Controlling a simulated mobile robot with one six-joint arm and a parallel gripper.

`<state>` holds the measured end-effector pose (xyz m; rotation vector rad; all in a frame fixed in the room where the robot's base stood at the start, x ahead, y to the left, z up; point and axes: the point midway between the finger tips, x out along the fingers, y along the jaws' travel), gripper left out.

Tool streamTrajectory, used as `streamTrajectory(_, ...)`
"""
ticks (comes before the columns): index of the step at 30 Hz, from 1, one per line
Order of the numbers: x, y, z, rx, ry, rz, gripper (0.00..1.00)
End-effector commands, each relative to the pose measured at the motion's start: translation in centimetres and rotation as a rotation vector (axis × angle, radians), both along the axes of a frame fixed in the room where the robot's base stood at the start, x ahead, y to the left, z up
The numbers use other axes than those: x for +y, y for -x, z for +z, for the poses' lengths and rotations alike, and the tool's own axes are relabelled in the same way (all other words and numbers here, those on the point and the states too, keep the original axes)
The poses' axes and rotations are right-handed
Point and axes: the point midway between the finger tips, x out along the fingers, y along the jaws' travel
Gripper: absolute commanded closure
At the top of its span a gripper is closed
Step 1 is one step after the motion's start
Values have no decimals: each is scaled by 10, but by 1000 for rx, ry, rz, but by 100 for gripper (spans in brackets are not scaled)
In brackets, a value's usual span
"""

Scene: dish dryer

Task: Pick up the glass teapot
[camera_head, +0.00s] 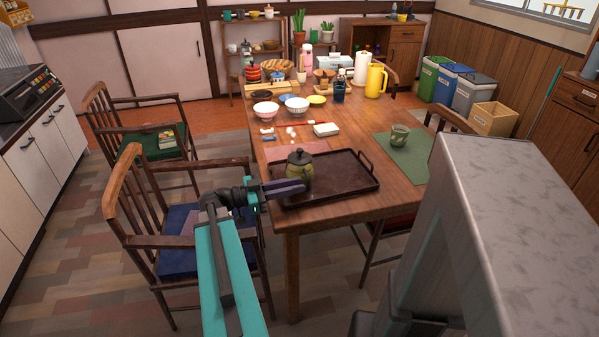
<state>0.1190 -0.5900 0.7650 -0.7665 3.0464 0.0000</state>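The glass teapot (299,172) is greenish and see-through, with a dark lid and knob. It stands upright on the left part of a dark brown tray (338,180) at the near end of the wooden table. My gripper (293,188) reaches in from the left, low over the tray's left edge, with its dark fingers at the near lower side of the teapot. The fingers overlap the teapot in the picture. I cannot tell whether they touch it or how far apart they are.
A green glass cup (399,138) stands on a green mat (410,158) to the right. Bowls, a yellow jug (375,80) and a blue bottle (340,91) fill the table's far part. Chairs stand around the table. A chair with a blue cushion (185,243) is below my arm.

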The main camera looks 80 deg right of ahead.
Motion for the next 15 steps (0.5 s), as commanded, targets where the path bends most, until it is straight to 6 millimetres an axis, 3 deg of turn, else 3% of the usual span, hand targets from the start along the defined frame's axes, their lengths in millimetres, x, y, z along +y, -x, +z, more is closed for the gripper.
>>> streamTrajectory(15, -19, 42, 1, 0, 0, -1, 82)
